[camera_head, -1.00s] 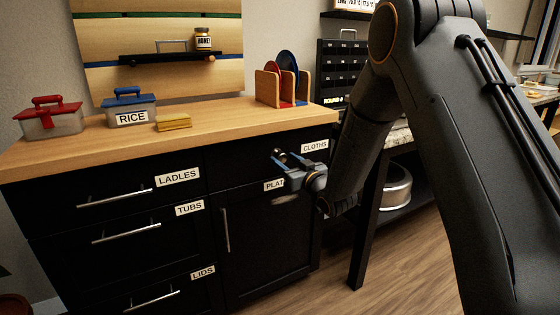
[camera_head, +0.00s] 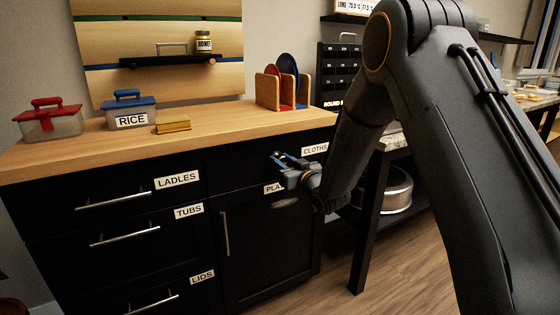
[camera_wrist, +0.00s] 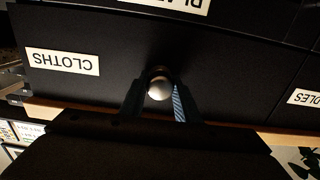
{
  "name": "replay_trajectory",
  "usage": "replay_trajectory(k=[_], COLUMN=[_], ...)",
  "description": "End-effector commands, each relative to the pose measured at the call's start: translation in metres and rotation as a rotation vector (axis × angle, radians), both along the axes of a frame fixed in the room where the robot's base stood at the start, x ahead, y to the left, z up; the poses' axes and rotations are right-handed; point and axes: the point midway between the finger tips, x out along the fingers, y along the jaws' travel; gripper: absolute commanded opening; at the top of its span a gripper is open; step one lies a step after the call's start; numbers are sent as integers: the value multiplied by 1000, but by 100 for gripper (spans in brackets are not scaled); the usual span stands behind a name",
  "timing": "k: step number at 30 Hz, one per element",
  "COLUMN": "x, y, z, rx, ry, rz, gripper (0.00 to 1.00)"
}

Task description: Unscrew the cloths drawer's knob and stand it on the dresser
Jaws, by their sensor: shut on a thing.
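The cloths drawer (camera_head: 240,163) is the upper right drawer of the black dresser, with a white CLOTHS label (camera_head: 315,149). In the wrist view the drawer front (camera_wrist: 220,60) appears upside down, with its label (camera_wrist: 62,62) at the left. The round metal knob (camera_wrist: 159,88) sits at the drawer front between the two fingers of my gripper (camera_wrist: 160,100). My gripper (camera_head: 283,162) is shut on the knob. In the head view the knob is hidden by the gripper. Whether its thread is still engaged cannot be told. The dresser's wooden top (camera_head: 222,118) is above the drawer.
On the dresser top stand a red-lidded box (camera_head: 50,121), a blue-lidded RICE box (camera_head: 130,108), a yellow block (camera_head: 173,125) and a wooden rack (camera_head: 283,92) with red and blue discs. The top's middle is clear. A metal pot (camera_head: 397,188) sits on a shelf at right.

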Motion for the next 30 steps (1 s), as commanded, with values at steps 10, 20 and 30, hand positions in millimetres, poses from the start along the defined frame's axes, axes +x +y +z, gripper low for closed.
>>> replay_trajectory(k=[10,20,30], x=[0,0,0], y=[-1,-1,-1], z=[-1,0,-1], rx=[-284,-326,-565], ry=[-193,-221,-384], rz=[-1,-1,-2], gripper=[2,2,2])
